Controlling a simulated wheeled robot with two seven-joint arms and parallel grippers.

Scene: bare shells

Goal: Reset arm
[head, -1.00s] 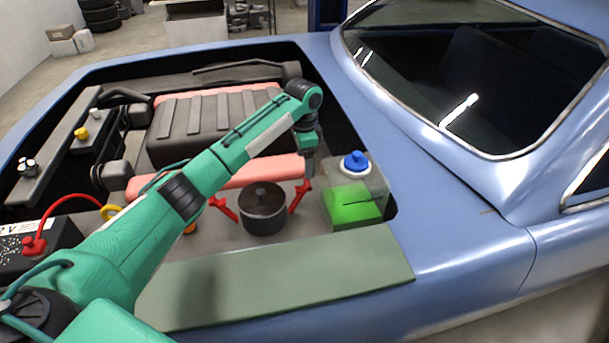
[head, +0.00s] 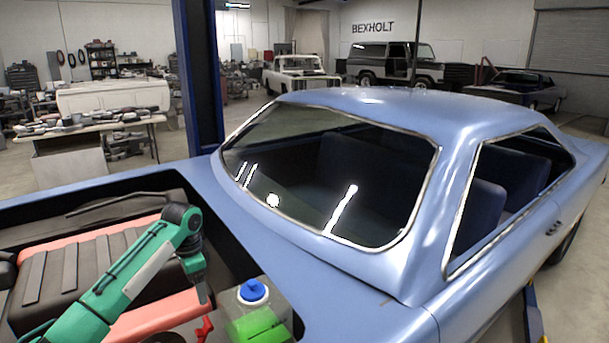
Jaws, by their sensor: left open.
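My left arm comes in green from the lower left in the head view. Its gripper (head: 203,293) is open and points down over the engine bay of the blue car (head: 385,265). It hangs just left of a clear reservoir (head: 275,297) with a blue cap (head: 253,291) and green fluid. No object shows between its fingers. A red handle-like part (head: 205,330) shows below it, cut off by the bottom edge. My right gripper is not in view.
The windshield (head: 330,175) and roof rise right of the engine bay. A blue post (head: 198,80) stands behind the car. A table (head: 90,130) with loose parts is at the left. Other vehicles stand far back.

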